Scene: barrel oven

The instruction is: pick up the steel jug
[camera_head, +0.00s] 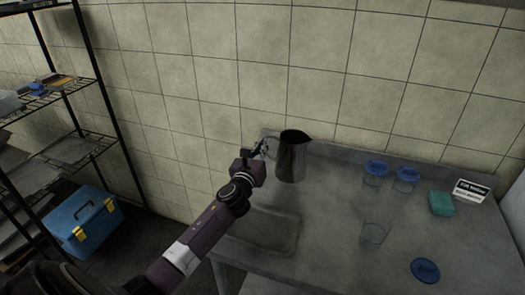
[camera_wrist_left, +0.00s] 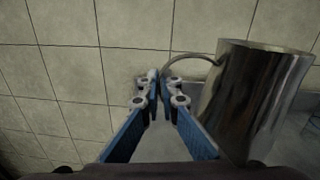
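The steel jug (camera_head: 290,158) stands upright at the back left of the grey steel table, near the tiled wall. It has a dark open top, and its handle points left. In the left wrist view the jug (camera_wrist_left: 255,100) fills the right side, and its thin curved handle (camera_wrist_left: 190,57) runs to the fingertips. My left gripper (camera_head: 262,148) is at the handle, left of the jug body. Its fingertips (camera_wrist_left: 160,82) are close together with the handle between them. Any gap under the jug cannot be made out. My right gripper is not in view.
A sink basin (camera_head: 262,232) lies in front of the jug. Blue-lidded glasses (camera_head: 376,170), a clear glass (camera_head: 375,233), a blue lid (camera_head: 425,270), a green sponge (camera_head: 441,203) and a sign (camera_head: 471,190) are to the right. A rack (camera_head: 105,95) and blue toolbox (camera_head: 85,222) stand left.

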